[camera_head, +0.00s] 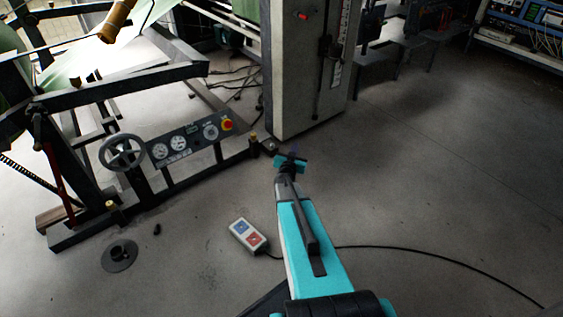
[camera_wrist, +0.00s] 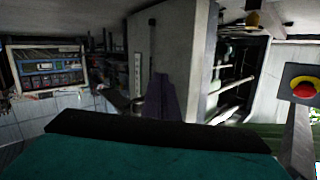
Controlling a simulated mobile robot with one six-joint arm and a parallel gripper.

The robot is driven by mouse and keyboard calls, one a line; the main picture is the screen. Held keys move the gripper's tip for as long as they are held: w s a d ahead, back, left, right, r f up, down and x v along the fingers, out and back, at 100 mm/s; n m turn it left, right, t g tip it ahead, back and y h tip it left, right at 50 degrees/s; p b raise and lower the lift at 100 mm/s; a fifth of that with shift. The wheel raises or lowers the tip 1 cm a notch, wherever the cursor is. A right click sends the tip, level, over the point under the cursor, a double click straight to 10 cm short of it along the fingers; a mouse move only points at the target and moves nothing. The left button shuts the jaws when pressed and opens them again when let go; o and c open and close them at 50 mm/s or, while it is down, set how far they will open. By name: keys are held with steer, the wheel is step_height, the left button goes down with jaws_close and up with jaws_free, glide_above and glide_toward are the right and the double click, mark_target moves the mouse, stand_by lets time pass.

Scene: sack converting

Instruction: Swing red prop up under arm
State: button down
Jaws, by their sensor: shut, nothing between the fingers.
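The red prop (camera_head: 60,168) is a slim bar hanging down steeply at the left side of the machine frame in the head view. Its upper end is near the dark arm (camera_head: 130,83), which runs right from there, well above the floor. My gripper (camera_head: 292,154) is near the picture's middle, far to the right of the prop, beside the panel's right end. It is shut and empty. In the wrist view, its dark fingers (camera_wrist: 161,96) stand together above the teal body. I cannot make out the prop in the wrist view.
A handwheel (camera_head: 122,152) and gauge panel (camera_head: 190,142) with a red stop button (camera_head: 227,125) stand between gripper and prop. A grey cabinet (camera_head: 300,80) rises behind my gripper. A pendant (camera_head: 247,235), its cable and a round disc (camera_head: 119,256) lie on the floor. The right floor is clear.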

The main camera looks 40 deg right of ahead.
steer(key=r+h, duration=0.1)
steer(key=s+d+r+h, duration=0.2)
steer(key=r, duration=0.1)
steer(key=shift+s+d+g, duration=0.25)
steer(key=shift+g, duration=0.05)
